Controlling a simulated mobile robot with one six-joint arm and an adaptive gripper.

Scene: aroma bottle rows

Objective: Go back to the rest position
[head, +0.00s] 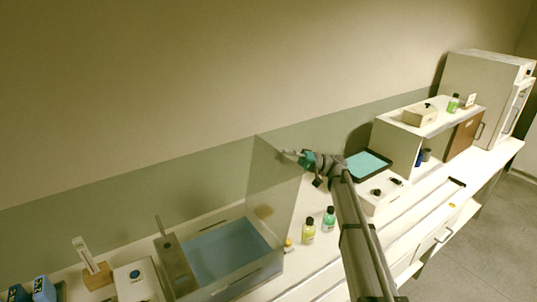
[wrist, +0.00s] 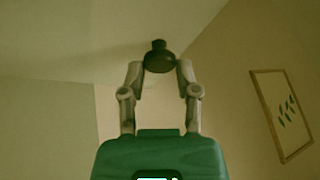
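My gripper (head: 288,153) is up in the air at the end of my outstretched arm, beside the top edge of the clear upright panel in the head view. Its fingers point left there.
A clear-walled blue basin (head: 275,262) stands left of the bottles. A dark tray with a teal surface (head: 368,164) and a white cabinet (head: 397,145) lie right of my arm. Another green bottle (head: 453,104) stands on the cabinet. A framed picture (wrist: 283,114) hangs on the wall.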

